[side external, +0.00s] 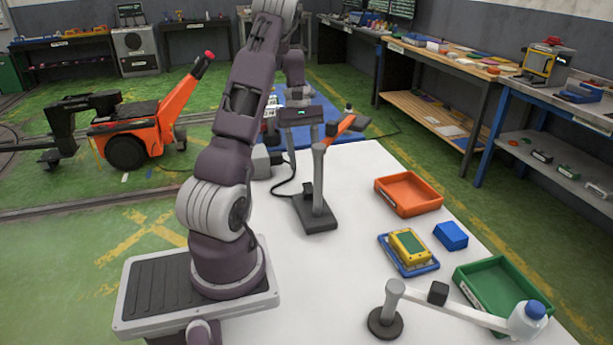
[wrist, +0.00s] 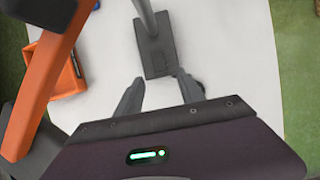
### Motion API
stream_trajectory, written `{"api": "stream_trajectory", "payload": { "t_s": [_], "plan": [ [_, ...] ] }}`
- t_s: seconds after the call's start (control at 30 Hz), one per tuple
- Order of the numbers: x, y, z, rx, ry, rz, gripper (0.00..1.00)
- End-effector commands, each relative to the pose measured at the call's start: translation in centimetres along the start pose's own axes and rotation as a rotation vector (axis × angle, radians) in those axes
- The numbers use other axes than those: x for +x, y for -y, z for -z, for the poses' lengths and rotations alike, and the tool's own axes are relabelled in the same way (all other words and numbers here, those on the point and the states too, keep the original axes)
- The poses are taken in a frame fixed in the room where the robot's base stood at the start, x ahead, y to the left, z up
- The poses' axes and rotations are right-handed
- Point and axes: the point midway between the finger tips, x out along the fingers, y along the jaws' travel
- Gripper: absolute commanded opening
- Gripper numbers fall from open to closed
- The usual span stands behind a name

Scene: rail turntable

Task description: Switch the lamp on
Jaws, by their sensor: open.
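A lamp-like stand (side external: 319,180) with a grey base, grey post, orange arm and dark head stands at the far end of the white table. A small black part sits on its base beside the post. In the wrist view its base (wrist: 154,57) lies ahead of the fingertips, and its orange arm (wrist: 42,75) passes close on the left. My gripper (wrist: 158,84) is open and empty, pointing down near this stand. No contact is visible. In the side view my gripper (side external: 303,150) is behind the post, its fingers partly hidden. I cannot make out a switch clearly.
A second stand (side external: 394,303) with a white arm and blue-tipped head is at the near right. An orange tray (side external: 409,210), blue block (side external: 451,236), yellow device (side external: 410,246) on a blue tray and green tray (side external: 462,277) line the right side. The table's middle is clear.

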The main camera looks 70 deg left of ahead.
Motion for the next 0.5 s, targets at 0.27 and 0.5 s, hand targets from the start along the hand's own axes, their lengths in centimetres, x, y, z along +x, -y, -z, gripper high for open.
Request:
{"api": "stream_trajectory", "payload": {
  "t_s": [0.27,0.5],
  "plan": [
    [4.6,0.0,-0.1,0.0,0.001,0.001,0.45],
    [5.1,0.0,-0.1,0.001,0.0,0.0,0.45]
  ]
}}
